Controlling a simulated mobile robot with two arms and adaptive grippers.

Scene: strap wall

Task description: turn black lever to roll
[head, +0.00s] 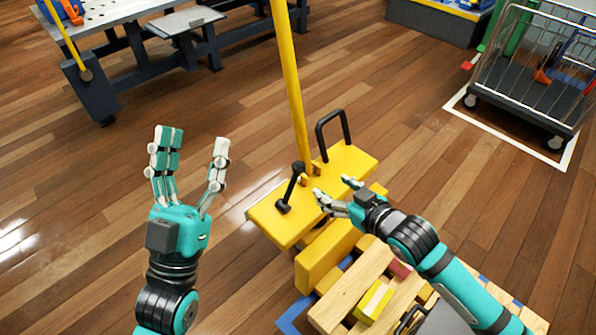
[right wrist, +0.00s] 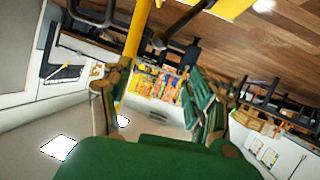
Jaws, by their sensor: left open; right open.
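The black lever (head: 291,187) is a short rod with dark knobs, mounted on the yellow deck (head: 268,218) of a wheeled or standing device beside a yellow pole (head: 290,75). It slants toward the deck's left edge. My right gripper (head: 333,187) is open and empty just right of the lever, apart from it in the head view. In the right wrist view a dark rod with a round knob (right wrist: 158,42), probably the lever, shows beyond the open fingers (right wrist: 150,88). My left gripper (head: 192,142) is open and empty, raised left of the deck.
A black loop handle (head: 333,128) stands on the deck behind the lever. A wooden pallet (head: 350,290) with yellow and red blocks lies below my right arm. A wire cart (head: 525,75) is at right and a workbench (head: 110,20) at back left. Open floor surrounds the left gripper.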

